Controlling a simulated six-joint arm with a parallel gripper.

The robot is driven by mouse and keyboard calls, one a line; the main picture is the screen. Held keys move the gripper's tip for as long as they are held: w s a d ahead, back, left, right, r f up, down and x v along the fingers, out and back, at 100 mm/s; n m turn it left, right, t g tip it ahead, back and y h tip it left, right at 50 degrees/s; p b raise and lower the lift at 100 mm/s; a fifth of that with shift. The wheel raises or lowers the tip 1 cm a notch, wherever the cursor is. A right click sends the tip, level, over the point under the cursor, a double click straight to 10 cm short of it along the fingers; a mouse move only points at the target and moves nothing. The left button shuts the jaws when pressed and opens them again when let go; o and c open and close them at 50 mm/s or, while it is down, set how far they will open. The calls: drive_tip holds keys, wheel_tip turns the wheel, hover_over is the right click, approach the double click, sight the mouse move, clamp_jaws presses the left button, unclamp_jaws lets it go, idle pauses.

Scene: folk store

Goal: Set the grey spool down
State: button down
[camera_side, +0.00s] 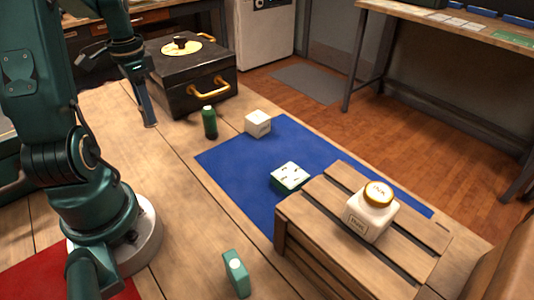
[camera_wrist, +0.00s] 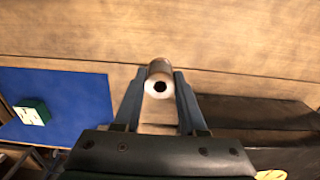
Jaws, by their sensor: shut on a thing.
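The grey spool (camera_wrist: 158,72) shows in the wrist view as a short pale cylinder with a dark hole in its end face. My gripper (camera_wrist: 160,84) is shut on it, one finger on each side. In the side view my gripper (camera_side: 149,122) points down beside the black chest, over the wooden table (camera_side: 170,165). The spool cannot be made out there. I cannot tell whether it touches the table.
The black chest (camera_side: 190,85) with brass handles stands close to my gripper. A dark green bottle (camera_side: 209,123) is to its right. A blue mat (camera_side: 235,170) holds a white box (camera_side: 257,124) and a green-white block (camera_side: 290,176). A crate (camera_side: 330,250) carries a jar (camera_side: 371,215).

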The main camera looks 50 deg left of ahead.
drive_tip(key=shift+f, duration=2.9)
drive_tip(key=shift+f, duration=0.15)
drive_tip(key=shift+c, duration=2.3)
unclamp_jaws()
